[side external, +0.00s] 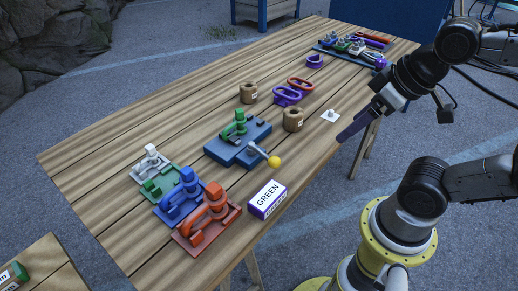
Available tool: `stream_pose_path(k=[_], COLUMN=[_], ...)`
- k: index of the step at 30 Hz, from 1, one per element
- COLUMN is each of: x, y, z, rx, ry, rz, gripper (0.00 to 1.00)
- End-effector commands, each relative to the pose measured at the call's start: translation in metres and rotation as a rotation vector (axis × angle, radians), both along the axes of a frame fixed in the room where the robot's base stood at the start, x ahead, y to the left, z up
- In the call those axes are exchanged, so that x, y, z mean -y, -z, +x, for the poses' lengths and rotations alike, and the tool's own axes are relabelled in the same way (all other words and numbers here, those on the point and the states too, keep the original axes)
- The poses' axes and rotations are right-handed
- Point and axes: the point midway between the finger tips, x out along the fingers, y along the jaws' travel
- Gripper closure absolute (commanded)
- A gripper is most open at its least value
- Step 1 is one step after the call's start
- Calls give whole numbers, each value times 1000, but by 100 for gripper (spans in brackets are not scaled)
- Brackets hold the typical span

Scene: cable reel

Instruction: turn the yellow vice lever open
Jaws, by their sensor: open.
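The vice (222,151) is a blue block on the wooden table, with a green clamp piece (236,126) on top. Its lever (258,150) is a thin grey rod that points right and ends in a yellow ball knob (274,161), near the table's front edge. My gripper (347,134) is open, to the right of the yellow knob and well apart from it. Its long dark fingers point down and left over the table's right edge. I see them nearly edge-on, so the gap between them does not show.
A white box marked GREEN (267,199) stands in front of the knob. Red (205,220), blue (180,196) and white clamps (150,164) sit at left. Two brown spools (292,120) (248,93), purple rings (288,95) and a small white plate (330,116) lie behind.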

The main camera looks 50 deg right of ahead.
Motion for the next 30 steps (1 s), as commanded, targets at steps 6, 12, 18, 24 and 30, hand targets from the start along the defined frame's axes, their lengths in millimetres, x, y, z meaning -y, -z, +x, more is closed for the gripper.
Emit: stream_pose_path(k=[6, 12, 18, 24, 30], x=[-8, -17, -20, -17, -14], y=[-16, -26, -15, 10, 29], z=[11, 53, 105, 140, 147], rx=[-18, -136, -281, -395, -449], ry=[61, 149, 238, 289, 307], rz=[72, 168, 244, 277, 276], gripper=[29, 29, 29, 29, 29])
